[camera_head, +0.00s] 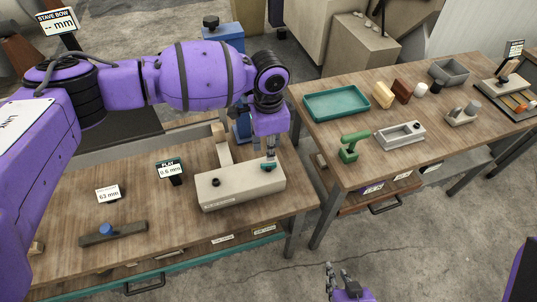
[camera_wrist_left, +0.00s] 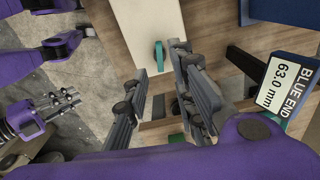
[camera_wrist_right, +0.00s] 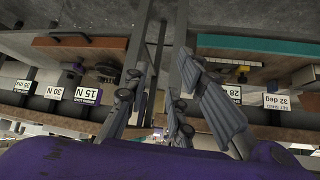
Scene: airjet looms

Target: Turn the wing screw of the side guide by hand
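The side guide appears to be the long beige block (camera_head: 235,191) on the left table, with a black knob (camera_head: 216,183) on its front. A small teal wing screw (camera_head: 268,166) sits at its right end; it also shows in the left wrist view (camera_wrist_left: 158,55). My left gripper (camera_head: 270,152) points down just above the wing screw. In the left wrist view its fingers (camera_wrist_left: 160,62) are apart, one on each side of the teal wing; contact cannot be told. My right gripper (camera_head: 341,273) is open and empty, low in front of the tables; its spread fingers show in the right wrist view (camera_wrist_right: 158,68).
Floor between is clear.

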